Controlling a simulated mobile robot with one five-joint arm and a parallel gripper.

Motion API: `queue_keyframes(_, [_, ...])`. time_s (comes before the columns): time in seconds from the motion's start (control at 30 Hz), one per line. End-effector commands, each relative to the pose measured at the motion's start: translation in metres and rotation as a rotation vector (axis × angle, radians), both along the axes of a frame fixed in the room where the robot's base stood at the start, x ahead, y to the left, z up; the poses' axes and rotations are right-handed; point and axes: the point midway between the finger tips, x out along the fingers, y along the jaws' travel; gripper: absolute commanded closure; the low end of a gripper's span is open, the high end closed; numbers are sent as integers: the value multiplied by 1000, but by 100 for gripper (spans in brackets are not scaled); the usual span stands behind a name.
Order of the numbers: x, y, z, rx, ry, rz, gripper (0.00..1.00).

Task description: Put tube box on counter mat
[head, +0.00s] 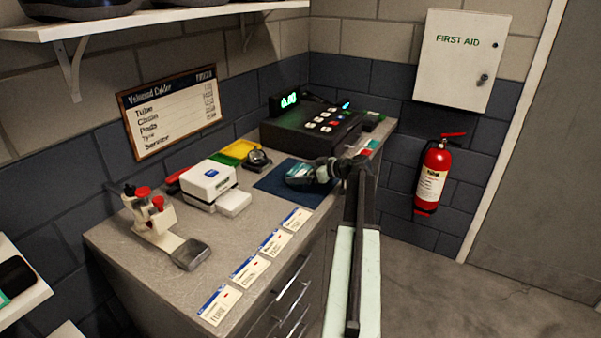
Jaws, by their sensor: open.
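A small teal and dark box (299,175), which looks like the tube box, rests on the dark blue counter mat (272,181) on the grey counter. My gripper (316,173) reaches in from the right, low over the mat, with its jaws open at the box's right end. The gripper and wrist hide part of the box's right side and the mat's right part. I cannot tell whether the fingers still touch the box.
A black cash register (312,127) stands behind the mat. Several cards (249,270) line the front edge. A fire extinguisher (432,175) hangs at right.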

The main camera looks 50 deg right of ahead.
Motion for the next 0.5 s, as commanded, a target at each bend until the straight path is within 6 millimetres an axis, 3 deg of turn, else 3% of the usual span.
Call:
queue_keyframes(0.3, [-71,-17,35,-1,0,-4,0])
queue_keyframes(0.5, [-97,-24,43,0,-1,-2,0])
